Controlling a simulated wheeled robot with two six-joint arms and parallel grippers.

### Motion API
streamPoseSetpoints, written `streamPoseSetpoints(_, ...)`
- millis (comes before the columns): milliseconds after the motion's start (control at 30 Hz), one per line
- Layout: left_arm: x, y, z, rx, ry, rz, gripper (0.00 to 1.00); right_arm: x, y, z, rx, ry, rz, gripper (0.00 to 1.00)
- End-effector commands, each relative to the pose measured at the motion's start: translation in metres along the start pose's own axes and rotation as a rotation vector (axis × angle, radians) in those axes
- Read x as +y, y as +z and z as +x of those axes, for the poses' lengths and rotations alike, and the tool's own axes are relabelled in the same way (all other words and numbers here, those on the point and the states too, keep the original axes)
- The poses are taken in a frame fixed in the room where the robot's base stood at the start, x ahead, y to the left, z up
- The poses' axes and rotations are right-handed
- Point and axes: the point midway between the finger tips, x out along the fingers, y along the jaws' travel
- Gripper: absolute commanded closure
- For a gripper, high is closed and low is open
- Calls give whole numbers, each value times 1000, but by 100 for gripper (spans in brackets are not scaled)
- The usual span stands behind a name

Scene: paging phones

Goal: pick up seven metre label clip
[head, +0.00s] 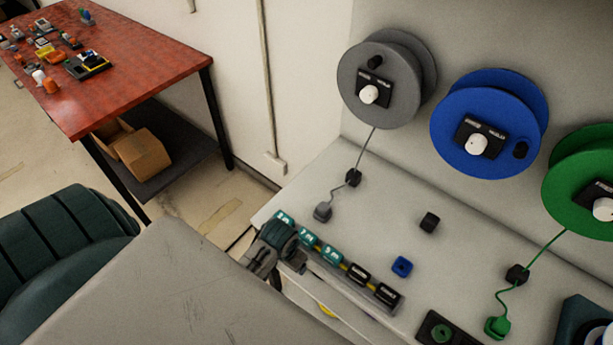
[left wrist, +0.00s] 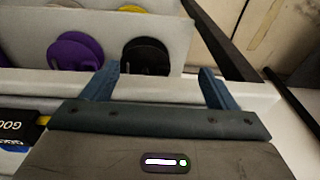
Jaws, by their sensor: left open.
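A row of label clips sits along the front edge of the pale bench. The teal ones are a left clip (head: 283,217), a middle clip (head: 307,238) and a right clip (head: 331,255); their numbers are too small to read surely, so I cannot tell which is seven metre. My left gripper (head: 278,239) is at the row's left end, close to the teal clips, partly covering the area. In the left wrist view its two blue fingers (left wrist: 157,86) are spread with nothing between them. My right gripper is not in view.
Black clips (head: 358,273) continue the row to the right. Grey (head: 379,100), blue (head: 478,150) and green (head: 575,190) reels hang above the bench. A blue block (head: 402,266) lies on it. Purple (left wrist: 75,52) and black (left wrist: 145,57) discs show beyond the fingers. A red table (head: 130,85) stands behind.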

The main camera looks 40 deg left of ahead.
Motion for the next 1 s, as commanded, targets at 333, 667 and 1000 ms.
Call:
streamPoseSetpoints(333,-1,-87,-116,-110,47,20,20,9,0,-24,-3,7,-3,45)
streamPoseSetpoints(667,1,-98,-115,-154,62,30,20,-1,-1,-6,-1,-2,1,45)
streamPoseSetpoints(1000,2,-93,-84,-153,61,29,20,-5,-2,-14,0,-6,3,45)
